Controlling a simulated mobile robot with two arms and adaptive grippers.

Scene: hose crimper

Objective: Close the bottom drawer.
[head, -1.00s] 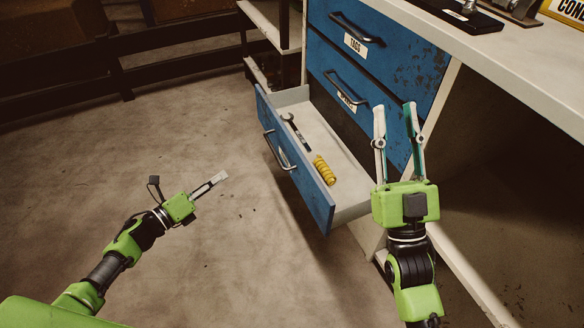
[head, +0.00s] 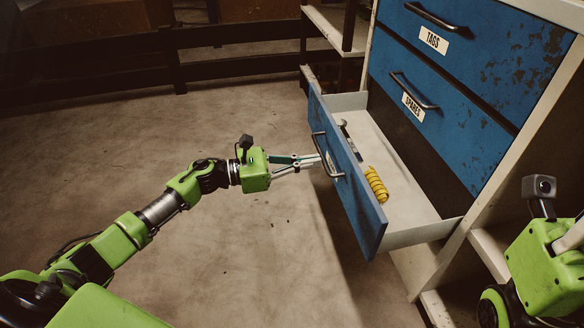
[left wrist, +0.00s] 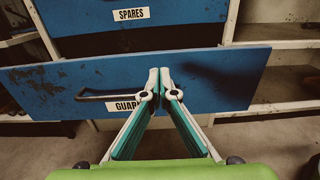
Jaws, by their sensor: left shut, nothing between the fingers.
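The bottom drawer is pulled out of the blue cabinet, its blue front (head: 362,205) facing left in the head view. Its dark handle (head: 327,155) is on that front. In the left wrist view the drawer front (left wrist: 235,75) spans the picture, with a label (left wrist: 122,106) partly hidden, reading "GUAR". My left gripper (head: 316,160) is shut and empty, its tips at the drawer front near the handle. In the left wrist view the tips (left wrist: 160,72) are right of the handle; contact is unclear. My right gripper (head: 570,236) is cut off by the right edge.
A wrench (head: 349,138) and a yellow coil (head: 376,185) lie in the open drawer. Above it the SPARES drawer (head: 440,115) and TAGS drawer (head: 490,45) are closed. A shelf unit (head: 330,25) stands behind. The floor left of the drawer is clear.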

